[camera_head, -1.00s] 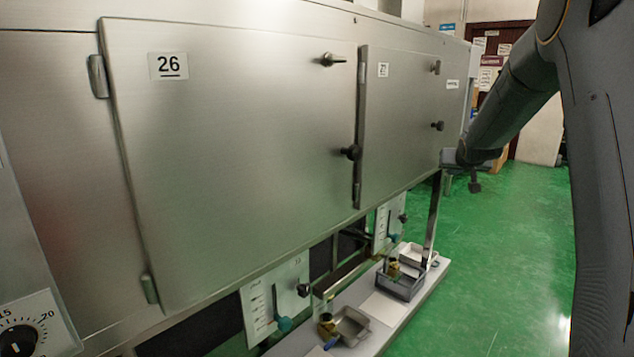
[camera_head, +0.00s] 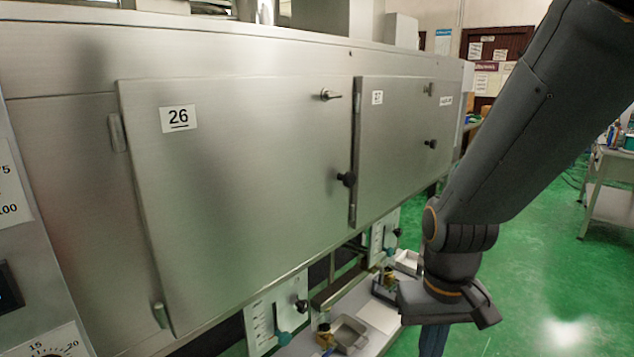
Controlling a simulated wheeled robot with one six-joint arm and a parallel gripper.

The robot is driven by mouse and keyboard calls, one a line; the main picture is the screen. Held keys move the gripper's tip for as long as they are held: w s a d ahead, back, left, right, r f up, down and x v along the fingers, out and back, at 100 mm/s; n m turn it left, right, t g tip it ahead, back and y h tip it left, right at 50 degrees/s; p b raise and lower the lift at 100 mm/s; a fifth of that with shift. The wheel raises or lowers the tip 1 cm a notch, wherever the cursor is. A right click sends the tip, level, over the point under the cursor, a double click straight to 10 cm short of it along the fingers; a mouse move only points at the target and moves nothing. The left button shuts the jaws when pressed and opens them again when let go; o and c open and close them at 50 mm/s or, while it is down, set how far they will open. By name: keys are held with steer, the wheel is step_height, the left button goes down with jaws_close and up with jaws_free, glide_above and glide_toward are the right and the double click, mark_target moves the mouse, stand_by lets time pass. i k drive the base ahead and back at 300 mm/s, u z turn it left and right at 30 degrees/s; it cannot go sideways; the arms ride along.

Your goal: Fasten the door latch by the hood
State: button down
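Steel door 26 (camera_head: 240,190) looks closed on the hood housing (camera_head: 60,130). Its lever latch (camera_head: 330,95) near the upper right edge lies roughly level, pointing right. A black knob (camera_head: 346,179) sits lower on the same edge. A second steel door (camera_head: 395,140), to the right, also looks closed; its small latch (camera_head: 429,89) looks roughly upright, and it has a black knob (camera_head: 430,144). My gripper (camera_head: 436,340) hangs at the lower right, in front of and below the second door, apart from both latches. Its fingers run off the bottom edge, so their opening is hidden.
Below the doors are scale panels (camera_head: 275,315) with blue levers, and a shelf with a metal tray (camera_head: 349,335) and brass fittings. Green floor (camera_head: 540,270) is open to the right. A bench (camera_head: 610,185) stands at the far right.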

mark_target(429, 88)
steer(key=u, duration=0.6)
steer(key=i, duration=0.2)
steer(key=z, duration=1.55)
steer(key=i, duration=0.9)
steer(key=u, duration=0.15)
